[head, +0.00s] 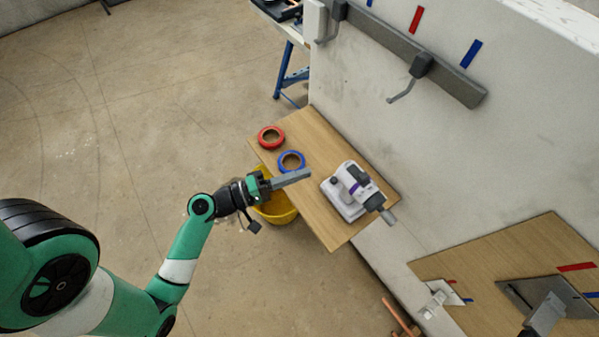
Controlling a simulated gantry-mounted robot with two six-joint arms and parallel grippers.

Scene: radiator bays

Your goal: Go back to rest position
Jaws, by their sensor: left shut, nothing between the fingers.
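My left gripper (291,179) is in the head view, at the end of the green and white arm that comes in from the lower left. Its fingers are shut with nothing between them. They point right, over the near edge of a wooden shelf (322,219), just below a blue tape ring (291,161) in the picture. My right gripper is not clearly in view.
A red tape ring (271,137) and a white and grey device (350,190) sit on the shelf. A yellow bucket (276,209) stands below it. A wall rail (420,60) carries hooks. A second wooden board (500,260) is at lower right. Floor at left is clear.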

